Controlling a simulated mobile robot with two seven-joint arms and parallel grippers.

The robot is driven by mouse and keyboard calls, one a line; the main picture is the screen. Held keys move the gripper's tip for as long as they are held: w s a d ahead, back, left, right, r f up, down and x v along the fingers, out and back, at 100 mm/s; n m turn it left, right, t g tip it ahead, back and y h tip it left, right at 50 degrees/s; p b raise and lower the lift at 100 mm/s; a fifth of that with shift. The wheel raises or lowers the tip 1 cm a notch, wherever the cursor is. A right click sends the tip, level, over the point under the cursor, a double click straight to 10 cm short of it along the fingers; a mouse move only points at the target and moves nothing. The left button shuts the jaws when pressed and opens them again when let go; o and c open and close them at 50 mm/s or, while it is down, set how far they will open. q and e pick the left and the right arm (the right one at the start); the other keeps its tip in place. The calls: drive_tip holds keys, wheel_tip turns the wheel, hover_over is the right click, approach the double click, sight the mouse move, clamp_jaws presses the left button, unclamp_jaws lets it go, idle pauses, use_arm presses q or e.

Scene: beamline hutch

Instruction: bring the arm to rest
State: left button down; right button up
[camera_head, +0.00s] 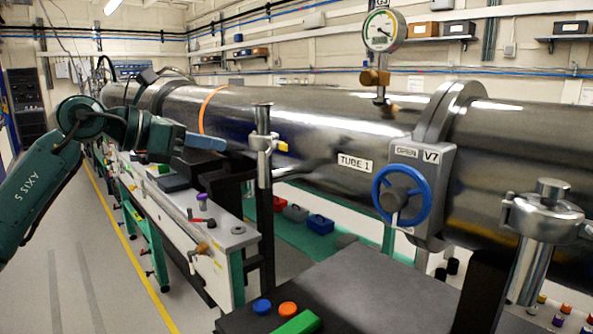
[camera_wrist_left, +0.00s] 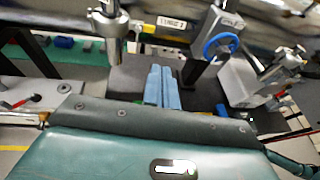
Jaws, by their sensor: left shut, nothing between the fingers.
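My left arm (camera_head: 50,180) is green and comes in from the left of the head view. Its gripper (camera_head: 207,142) has blue fingers pointing right, in front of the large steel tube (camera_head: 300,115) in the picture. In the left wrist view the blue fingers (camera_wrist_left: 162,88) lie side by side, shut with nothing between them. A clamp post (camera_head: 263,150) stands just right of the fingertips; I cannot tell the exact gap. My right gripper is not in view.
A blue handwheel (camera_head: 401,196) on the valve box marked V7 and a gauge (camera_head: 382,32) are on the tube. A dark bench top (camera_head: 365,290) holds blue, orange and green pieces. A white bench (camera_head: 185,215) runs below my arm. The floor at left (camera_head: 85,280) is clear.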

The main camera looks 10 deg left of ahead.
use_arm(q)
drive_tip(key=s+d+f+n+t+h+p, duration=0.1)
drive_tip(key=s+d+f+n+h, duration=0.15)
drive_tip(key=d+f+n, duration=0.55)
drive_tip(key=s+d+f+n+t+h+p, duration=0.15)
drive_tip(key=d+f+n+h, duration=0.35)
drive_tip(key=f, duration=0.5)
drive_tip(key=s+a+f+n+t+y, duration=0.1)
drive_tip(key=s+f+n+t+y, duration=0.15)
drive_tip(key=f+n+y, duration=0.45)
drive_tip(key=s+a+f+n+t+y, duration=0.15)
drive_tip(key=s+f+n+y, duration=0.25)
drive_tip(key=f+n, duration=0.65)
drive_tip(key=s+f+n+g+y+p, duration=0.1)
drive_tip(key=s+f+n+g+y, duration=0.2)
drive_tip(key=s+f+n+g, duration=0.3)
drive_tip(key=s+f+n, duration=0.5)
drive_tip(key=s+f, duration=0.3)
drive_tip(key=s, duration=0.3)
drive_tip(key=shift+n+y, duration=0.35)
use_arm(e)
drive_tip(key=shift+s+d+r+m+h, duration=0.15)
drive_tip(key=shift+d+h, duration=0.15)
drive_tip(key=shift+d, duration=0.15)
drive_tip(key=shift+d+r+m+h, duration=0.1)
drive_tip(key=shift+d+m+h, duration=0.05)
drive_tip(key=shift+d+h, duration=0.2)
